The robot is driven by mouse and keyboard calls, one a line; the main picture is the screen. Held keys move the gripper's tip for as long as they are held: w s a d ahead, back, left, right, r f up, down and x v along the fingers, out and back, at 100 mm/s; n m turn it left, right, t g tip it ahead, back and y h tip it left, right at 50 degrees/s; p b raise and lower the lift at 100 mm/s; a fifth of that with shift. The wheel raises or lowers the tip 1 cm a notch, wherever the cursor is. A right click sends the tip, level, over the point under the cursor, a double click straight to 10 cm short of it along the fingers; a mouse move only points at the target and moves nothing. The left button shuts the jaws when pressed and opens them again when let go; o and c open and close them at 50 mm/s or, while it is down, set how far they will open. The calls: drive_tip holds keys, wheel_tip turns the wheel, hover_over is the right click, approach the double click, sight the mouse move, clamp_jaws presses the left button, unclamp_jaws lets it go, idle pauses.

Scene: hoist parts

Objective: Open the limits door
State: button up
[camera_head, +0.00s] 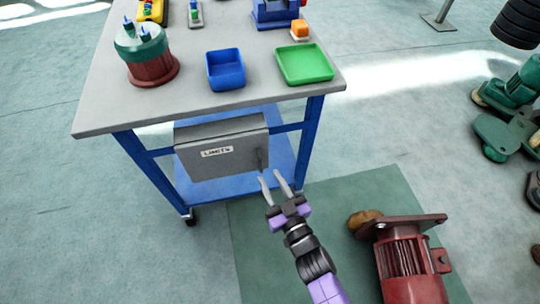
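The limits door (230,163) is the grey front of a box labelled "LIMITS", hung under the front of the workbench. It looks shut. A thin upright dark handle (260,160) is at its right side. My gripper (272,176) is in front of the lower right corner of the door, close to the handle in the picture. Its two fingers are apart with nothing seen between them. Whether a finger touches the handle cannot be told from this view.
The workbench (100,112) has blue legs and holds a blue tray (226,84), a green tray (304,78) and a green-and-red machine part (152,72). A red motor (405,262) lies on the green mat (345,195) to the right of my arm. The floor left of the bench is clear.

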sight(261, 163)
drive_tip(key=b+x, duration=0.1)
drive_tip(key=x, duration=0.6)
drive_tip(key=shift+w+a, duration=0.1)
drive_tip(key=c, duration=0.7)
drive_tip(key=shift+a, duration=0.1)
clamp_jaws()
